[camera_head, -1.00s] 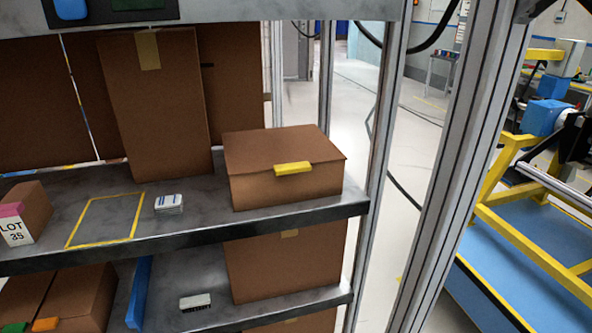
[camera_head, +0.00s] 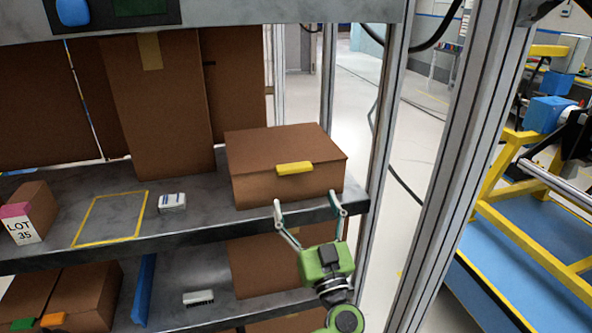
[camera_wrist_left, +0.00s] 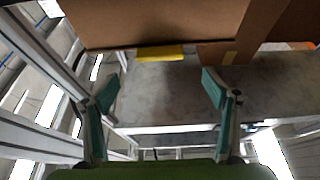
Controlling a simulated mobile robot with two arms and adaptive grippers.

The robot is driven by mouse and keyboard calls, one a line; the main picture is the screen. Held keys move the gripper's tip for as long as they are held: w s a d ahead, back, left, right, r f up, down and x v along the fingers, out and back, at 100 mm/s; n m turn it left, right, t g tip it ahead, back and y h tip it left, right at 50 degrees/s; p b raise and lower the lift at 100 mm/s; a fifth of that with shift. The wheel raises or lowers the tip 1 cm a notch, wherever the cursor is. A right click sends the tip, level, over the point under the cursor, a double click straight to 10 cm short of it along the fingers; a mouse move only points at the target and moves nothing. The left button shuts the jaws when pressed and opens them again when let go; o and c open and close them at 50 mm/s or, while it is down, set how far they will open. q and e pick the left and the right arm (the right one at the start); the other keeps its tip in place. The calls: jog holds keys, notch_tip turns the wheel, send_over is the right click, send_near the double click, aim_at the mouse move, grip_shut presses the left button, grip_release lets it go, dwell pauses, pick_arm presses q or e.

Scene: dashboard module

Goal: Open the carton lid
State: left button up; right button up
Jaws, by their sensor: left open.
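The brown carton (camera_head: 268,185) stands on the upper shelf at its right end, with its lid (camera_head: 280,146) shut. A yellow tab (camera_head: 294,168) sits at the lid's front edge. My left gripper (camera_head: 307,206) is open and empty, in front of and below the carton, its fingertips near the shelf edge. In the left wrist view the carton (camera_wrist_left: 150,22) fills the top with the yellow tab (camera_wrist_left: 160,53) at its edge, beyond and between the two spread fingers (camera_wrist_left: 158,88). My right gripper is not in view.
The upper shelf (camera_head: 240,214) has a dark front edge. A yellow-outlined square (camera_head: 110,217), a small white item (camera_head: 172,203) and a LOT 35 box (camera_head: 28,210) lie left of the carton. A metal post (camera_head: 380,110) stands close on its right.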

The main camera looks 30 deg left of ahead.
aim_at(296, 171)
pick_arm(q)
jog(key=p+x, duration=0.1)
jog(key=x, duration=0.8)
jog(key=shift+f, duration=0.1)
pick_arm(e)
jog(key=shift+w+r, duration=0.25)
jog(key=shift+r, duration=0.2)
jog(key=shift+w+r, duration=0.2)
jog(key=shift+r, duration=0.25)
pick_arm(q)
jog(key=c, duration=1.6)
jog(key=shift+p, duration=0.3)
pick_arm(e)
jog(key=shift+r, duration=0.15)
